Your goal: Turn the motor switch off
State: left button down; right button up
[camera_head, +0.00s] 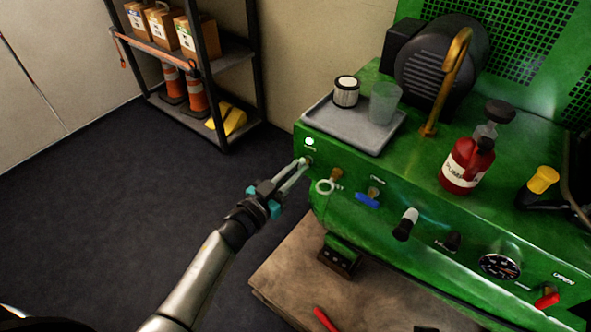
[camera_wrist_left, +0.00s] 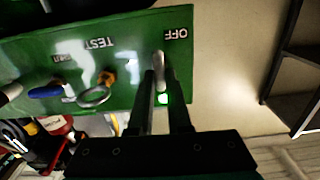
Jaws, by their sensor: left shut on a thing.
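The motor switch (camera_wrist_left: 160,62) is a small metal toggle lever on the left end of the green machine's front panel (camera_head: 330,205). In the left wrist view an upside-down OFF label (camera_wrist_left: 178,34) is beside it. A lit white-green lamp (camera_wrist_left: 163,98) shows between my fingers; in the head view the lamp (camera_head: 310,142) glows just above the fingertips. My left gripper (camera_head: 303,163) reaches the panel there, its two fingers shut on the switch lever. The fingers partly hide the lever, so its exact tilt is hard to tell. My right gripper is not in view.
A ring pull (camera_head: 325,186), a blue-handled valve (camera_head: 368,200) and a black-and-white knob (camera_head: 406,224) sit to the right on the panel. A grey tray (camera_head: 340,133), red pump bottle (camera_head: 466,168) and yellow-capped item (camera_head: 542,180) stand on top. Floor to the left is clear.

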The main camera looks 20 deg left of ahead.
pick_arm(q)
jog(key=shift+m, duration=0.3)
jog(key=m, duration=0.5)
jog(key=m+b, duration=0.1)
jog(key=m, duration=1.1)
jog(key=shift+s+d+f+b, duration=0.1)
jog(key=shift+d+f+b, duration=0.15)
jog(key=shift+f+b, duration=0.1)
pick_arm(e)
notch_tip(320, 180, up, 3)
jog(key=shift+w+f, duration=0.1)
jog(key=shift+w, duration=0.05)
pick_arm(q)
jog(key=c, duration=0.9)
grip_release()
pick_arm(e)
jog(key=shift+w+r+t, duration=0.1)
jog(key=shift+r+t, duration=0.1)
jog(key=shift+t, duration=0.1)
